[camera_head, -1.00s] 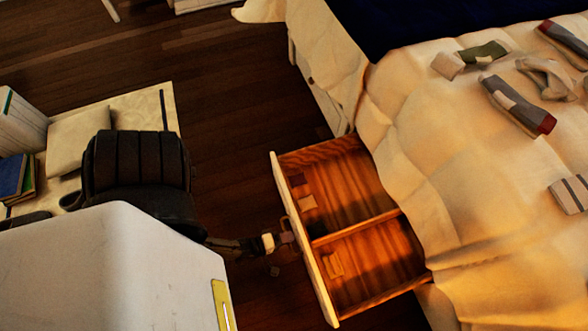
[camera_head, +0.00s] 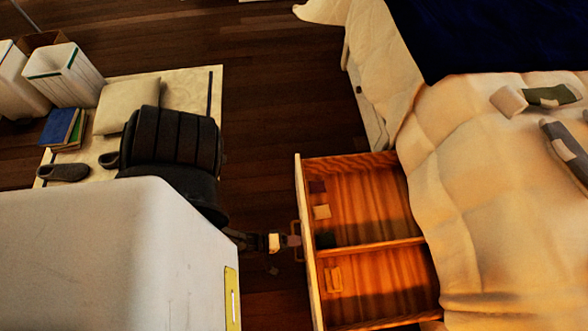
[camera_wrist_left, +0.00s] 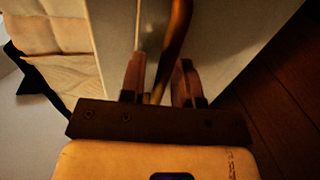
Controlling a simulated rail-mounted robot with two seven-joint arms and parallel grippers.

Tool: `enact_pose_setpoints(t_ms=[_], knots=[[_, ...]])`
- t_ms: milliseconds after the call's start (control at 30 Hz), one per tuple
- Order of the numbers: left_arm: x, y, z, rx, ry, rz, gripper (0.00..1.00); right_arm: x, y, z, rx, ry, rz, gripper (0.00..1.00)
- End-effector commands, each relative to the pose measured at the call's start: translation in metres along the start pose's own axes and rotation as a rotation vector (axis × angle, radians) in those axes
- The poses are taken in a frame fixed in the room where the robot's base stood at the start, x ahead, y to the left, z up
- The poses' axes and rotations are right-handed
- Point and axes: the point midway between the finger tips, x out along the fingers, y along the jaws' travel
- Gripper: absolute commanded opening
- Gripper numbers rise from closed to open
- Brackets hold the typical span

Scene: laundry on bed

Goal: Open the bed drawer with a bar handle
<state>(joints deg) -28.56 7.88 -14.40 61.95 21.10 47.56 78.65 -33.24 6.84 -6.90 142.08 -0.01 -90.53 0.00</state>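The wooden bed drawer (camera_head: 372,243) stands well out from the bed's side in the head view. It is split by a divider and has its light front panel on the left. A thin bar handle (camera_head: 297,238) sits on that front. My left gripper (camera_head: 292,241) reaches it from the left. In the left wrist view the two fingers (camera_wrist_left: 160,78) straddle the bar handle (camera_wrist_left: 178,30), close beside the drawer front (camera_wrist_left: 228,35). I cannot tell whether both fingers press on the bar. My right gripper does not show.
The bed (camera_head: 465,200) with a cream quilt fills the right side, with clothes on top. Dark wood floor (camera_head: 270,100) is open left of the drawer. A rug at left bears a cushion (camera_head: 128,103), books (camera_head: 62,128) and slippers (camera_head: 62,172).

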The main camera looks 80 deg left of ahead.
Motion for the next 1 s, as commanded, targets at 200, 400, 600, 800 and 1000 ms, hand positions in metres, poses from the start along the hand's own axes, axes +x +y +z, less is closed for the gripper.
enact_pose_setpoints(t_ms=[200, 400, 600, 800, 1000], knots=[[0.0, -0.001, 0.0, 0.0, 0.0, -0.002, 0.36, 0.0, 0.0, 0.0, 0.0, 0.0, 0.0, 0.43], [-0.008, 0.0, 0.0, 0.001, 0.0, -0.005, 0.36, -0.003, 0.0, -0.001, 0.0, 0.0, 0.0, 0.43], [-0.04, 0.001, 0.0, 0.0, -0.001, -0.006, 0.36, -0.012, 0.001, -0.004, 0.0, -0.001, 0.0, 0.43], [-0.081, 0.001, 0.0, 0.0, 0.0, -0.007, 0.36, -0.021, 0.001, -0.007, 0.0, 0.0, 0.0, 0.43], [-0.113, 0.001, 0.0, 0.0, 0.0, -0.004, 0.36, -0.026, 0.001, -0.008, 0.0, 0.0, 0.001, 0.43]])
